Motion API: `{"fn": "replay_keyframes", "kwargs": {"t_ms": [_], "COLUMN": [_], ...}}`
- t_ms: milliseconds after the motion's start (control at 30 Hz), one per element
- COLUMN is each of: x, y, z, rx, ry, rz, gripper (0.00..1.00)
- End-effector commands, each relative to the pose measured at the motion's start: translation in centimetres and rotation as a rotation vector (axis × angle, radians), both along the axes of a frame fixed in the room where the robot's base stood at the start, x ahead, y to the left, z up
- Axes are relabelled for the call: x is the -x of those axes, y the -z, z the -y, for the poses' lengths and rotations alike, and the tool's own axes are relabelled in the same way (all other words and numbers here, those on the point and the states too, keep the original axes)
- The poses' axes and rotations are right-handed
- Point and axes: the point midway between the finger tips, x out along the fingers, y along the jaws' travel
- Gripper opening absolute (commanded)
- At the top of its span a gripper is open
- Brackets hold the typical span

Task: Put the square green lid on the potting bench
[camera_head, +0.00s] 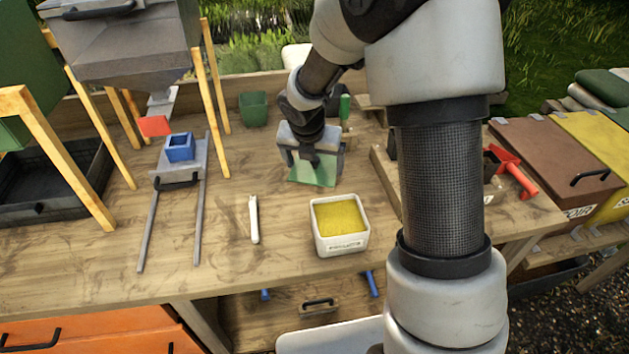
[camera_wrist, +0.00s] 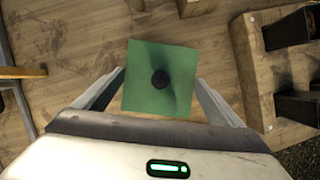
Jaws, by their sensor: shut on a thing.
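The square green lid (camera_wrist: 158,92) with a dark round knob at its middle is between the fingers of my gripper (camera_wrist: 160,90) in the wrist view. My gripper is shut on it. In the head view my gripper (camera_head: 312,165) is over the middle of the wooden potting bench (camera_head: 200,240), with the lid (camera_head: 313,176) under it, partly hidden by the fingers. The lid is close to the bench top; I cannot tell whether it touches.
A white square tub of yellow material (camera_head: 340,222) stands in front of my gripper. A white stick (camera_head: 254,219) lies to the left. A blue square block (camera_head: 180,147) sits on a railed slide under a grey hopper (camera_head: 130,45). A green pot (camera_head: 253,109) stands behind.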

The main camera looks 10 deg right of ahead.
Motion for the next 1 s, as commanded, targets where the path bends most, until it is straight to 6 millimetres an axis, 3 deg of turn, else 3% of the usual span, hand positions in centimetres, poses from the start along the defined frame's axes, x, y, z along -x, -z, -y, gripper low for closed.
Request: {"fn": "replay_keyframes", "kwargs": {"t_ms": [400,767,800,833,1000], "x": [0.1,0.0,0.0,0.0,0.0], "y": [4.6,5.0,4.8,4.8,4.8], "z": [0.0,0.0,0.0,0.0,0.0], "rx": [0.001,0.000,-0.001,-0.001,0.000], "ry": [-0.001,0.002,0.002,0.002,0.002], "rz": [-0.001,0.000,0.000,0.000,0.000], "gripper": [0.68,0.68,0.95,1.00,1.00]}}
